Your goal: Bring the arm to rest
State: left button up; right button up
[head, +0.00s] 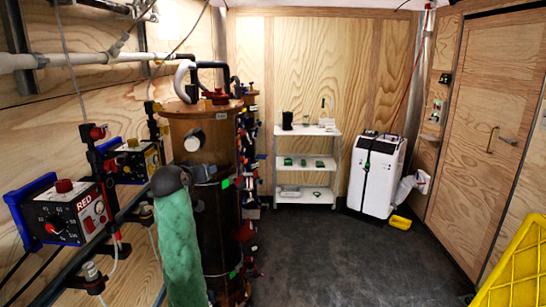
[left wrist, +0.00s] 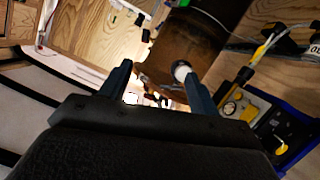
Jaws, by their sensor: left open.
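My left gripper (left wrist: 157,68) shows in the left wrist view. Its two blue-grey fingers stand apart, with nothing held between them. Beyond the fingers is the brown cylindrical tank (left wrist: 200,42) with a white round fitting, seen tilted. In the head view the same tank (head: 188,130) stands upright at left of centre, with dark pipes on top. I cannot make out the left gripper's fingers in the head view. My right gripper is in neither view.
A control box marked RED (head: 70,215) and another box (head: 140,160) are mounted along the left wall. A white shelf (head: 306,161) and a white machine (head: 378,175) stand at the back. A yellow object (head: 515,268) is at the lower right. The dark floor (head: 330,255) is largely clear.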

pick_arm(q)
jog(key=s+d+f+m+g+p, duration=0.1)
jog(key=s+f+g, duration=0.3)
jog(key=s+f, duration=0.9)
jog(key=s+d+f+m+g+p, duration=0.2)
jog(key=s+d+f+g+p, duration=0.2)
jog(key=s+f, duration=0.9)
jog(key=s+d+f+m+g+p, duration=0.1)
jog(key=s+f, duration=1.2)
jog(key=s, duration=1.9)
jog(key=d+g+p, duration=0.1)
jog(key=d+g, duration=0.1)
jog(key=g, duration=0.1)
jog(key=shift+d+f+p, duration=0.15)
jog(key=shift+d+p, duration=0.05)
jog(key=shift+p, duration=0.2)
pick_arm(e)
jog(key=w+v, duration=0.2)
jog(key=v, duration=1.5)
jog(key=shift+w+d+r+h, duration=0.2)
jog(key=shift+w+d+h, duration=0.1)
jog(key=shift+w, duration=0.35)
